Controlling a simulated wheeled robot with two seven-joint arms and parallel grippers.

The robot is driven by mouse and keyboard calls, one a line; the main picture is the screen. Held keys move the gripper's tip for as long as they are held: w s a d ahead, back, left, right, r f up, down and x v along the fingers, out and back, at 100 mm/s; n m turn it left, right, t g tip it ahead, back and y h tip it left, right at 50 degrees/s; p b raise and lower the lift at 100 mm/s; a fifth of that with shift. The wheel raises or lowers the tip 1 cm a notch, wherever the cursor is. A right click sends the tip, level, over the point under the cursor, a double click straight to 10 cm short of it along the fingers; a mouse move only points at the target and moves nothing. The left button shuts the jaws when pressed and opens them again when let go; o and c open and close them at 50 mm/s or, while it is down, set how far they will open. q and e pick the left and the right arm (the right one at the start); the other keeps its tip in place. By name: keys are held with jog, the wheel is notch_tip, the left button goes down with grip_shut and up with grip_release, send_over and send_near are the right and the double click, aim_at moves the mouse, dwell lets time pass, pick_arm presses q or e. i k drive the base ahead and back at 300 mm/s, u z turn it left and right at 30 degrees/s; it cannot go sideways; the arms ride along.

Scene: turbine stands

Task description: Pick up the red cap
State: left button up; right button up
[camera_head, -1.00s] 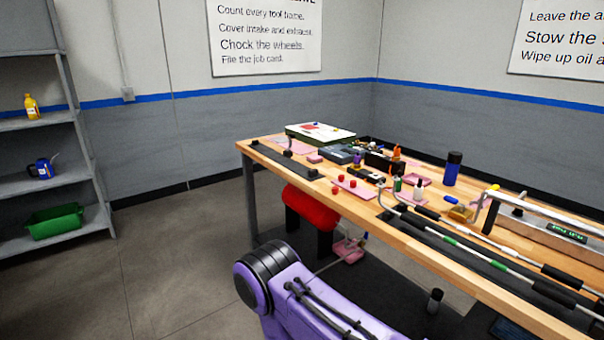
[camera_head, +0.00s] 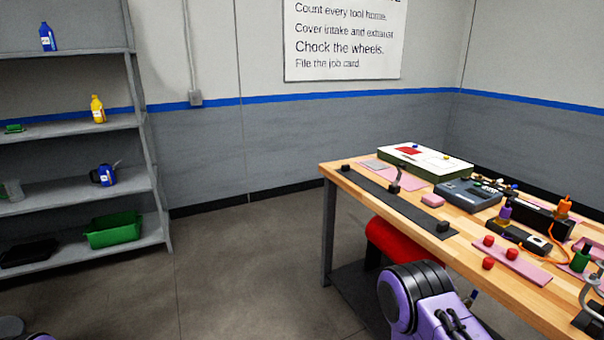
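Three small red caps are on the workbench in the camera_head view. One red cap (camera_head: 488,241) and a second red cap (camera_head: 512,253) sit on a pink mat (camera_head: 535,271). A third red cap (camera_head: 488,263) is nearer to me, at the mat's near edge; I cannot tell whether it touches the mat. Nothing holds the caps. A purple and black part of my arm shows at the bottom, in front of the bench. Neither of my grippers is in view.
The wooden workbench (camera_head: 455,257) holds a black strip (camera_head: 385,196), a grey case (camera_head: 468,193) and a white-topped box (camera_head: 420,160). A red cylinder (camera_head: 392,240) is under it. Grey shelves (camera_head: 75,188) stand left. The floor between (camera_head: 255,255) is clear.

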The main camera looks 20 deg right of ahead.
aim_at(512, 253)
jog(key=z, duration=0.8)
jog(key=i, duration=0.85)
jog(key=z, duration=1.05)
